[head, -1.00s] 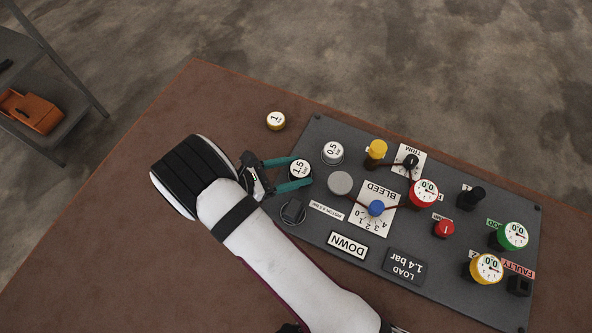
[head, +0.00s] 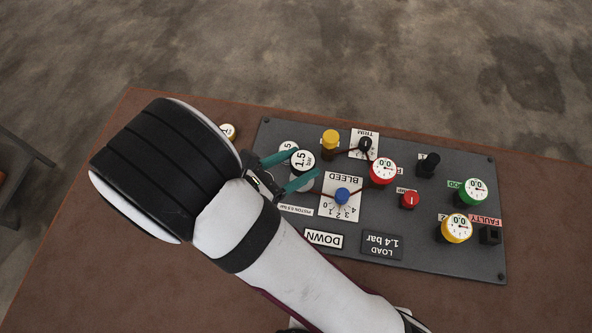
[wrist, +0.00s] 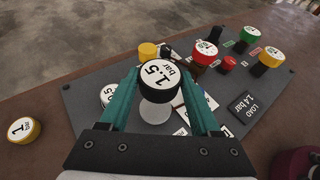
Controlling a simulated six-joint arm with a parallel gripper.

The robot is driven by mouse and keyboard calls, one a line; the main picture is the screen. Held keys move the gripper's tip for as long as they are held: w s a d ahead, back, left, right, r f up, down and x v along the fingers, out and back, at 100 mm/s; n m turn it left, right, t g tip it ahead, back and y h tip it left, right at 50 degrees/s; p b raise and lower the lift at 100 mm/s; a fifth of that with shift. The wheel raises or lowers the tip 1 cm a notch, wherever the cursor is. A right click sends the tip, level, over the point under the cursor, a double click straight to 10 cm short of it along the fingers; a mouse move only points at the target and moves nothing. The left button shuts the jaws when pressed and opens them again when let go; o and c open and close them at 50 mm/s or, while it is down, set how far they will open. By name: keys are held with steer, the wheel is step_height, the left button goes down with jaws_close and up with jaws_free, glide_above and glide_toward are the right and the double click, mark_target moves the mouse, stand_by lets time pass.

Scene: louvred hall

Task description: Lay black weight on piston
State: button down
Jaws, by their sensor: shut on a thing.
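The black weight (head: 302,164), with a white top marked 1.5 bar, is between the teal fingers of my gripper (head: 305,169). My gripper is shut on it and holds it upright. In the wrist view the black weight (wrist: 158,87) appears raised above the panel, with the pale round piston (wrist: 156,114) showing just below it. The two look apart, though the exact gap is hard to tell.
A white 0.5 weight (head: 288,146) stands close behind my gripper. A yellow-sided weight (head: 228,131) lies off the panel (head: 410,250). A yellow knob (head: 330,141), blue bleed knob (head: 342,195) and red gauge (head: 383,169) stand to the right.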

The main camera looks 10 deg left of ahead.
step_height(320, 180, down, 6)
steer(key=shift+r, duration=0.15)
steer(key=shift+c, duration=0.5)
jaws_free()
